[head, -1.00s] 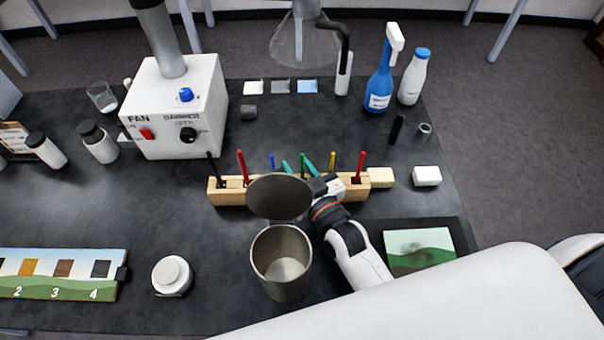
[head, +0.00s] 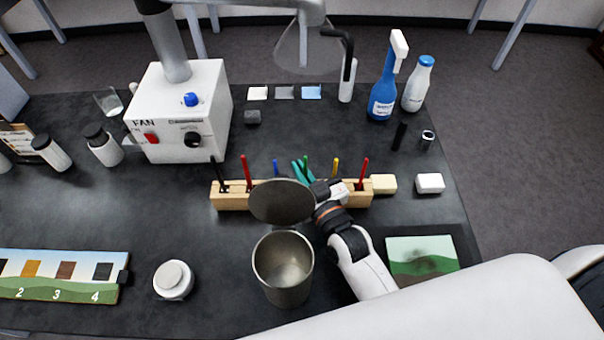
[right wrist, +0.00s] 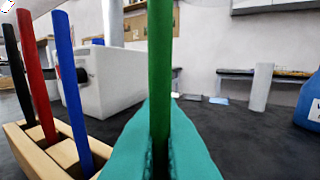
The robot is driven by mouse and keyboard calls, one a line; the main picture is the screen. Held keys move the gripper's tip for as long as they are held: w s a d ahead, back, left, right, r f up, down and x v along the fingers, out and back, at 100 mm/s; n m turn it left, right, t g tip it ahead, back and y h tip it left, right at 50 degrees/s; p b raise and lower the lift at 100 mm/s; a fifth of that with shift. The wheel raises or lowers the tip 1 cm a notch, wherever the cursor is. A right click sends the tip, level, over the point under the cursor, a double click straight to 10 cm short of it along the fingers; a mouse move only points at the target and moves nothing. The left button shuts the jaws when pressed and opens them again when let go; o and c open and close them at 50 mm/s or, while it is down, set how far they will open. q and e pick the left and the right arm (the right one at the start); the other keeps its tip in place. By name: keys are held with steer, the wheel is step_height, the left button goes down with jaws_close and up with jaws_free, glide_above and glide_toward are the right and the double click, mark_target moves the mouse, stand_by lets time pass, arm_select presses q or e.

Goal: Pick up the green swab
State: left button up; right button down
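The green swab (head: 306,164) stands upright at the wooden rack (head: 234,201), between the blue swab (head: 276,168) and the yellow swab (head: 335,168). My right gripper (head: 299,171) reaches it from the near side. In the right wrist view the green swab (right wrist: 160,75) rises between the teal fingers (right wrist: 160,145), which press on it from both sides. Its lower end is hidden by the fingers, so I cannot tell whether it has left its slot. My left gripper is not in view.
A metal can with a raised round lid (head: 282,201) stands close left of my right arm. Black (head: 217,173) and red swabs (head: 245,172) stand left in the rack, another red swab (head: 362,173) right. A white fan box (head: 180,115) stands behind.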

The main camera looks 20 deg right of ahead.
step_height(320, 180, up, 27)
steer(key=p, duration=0.2)
stand_by(0.8)
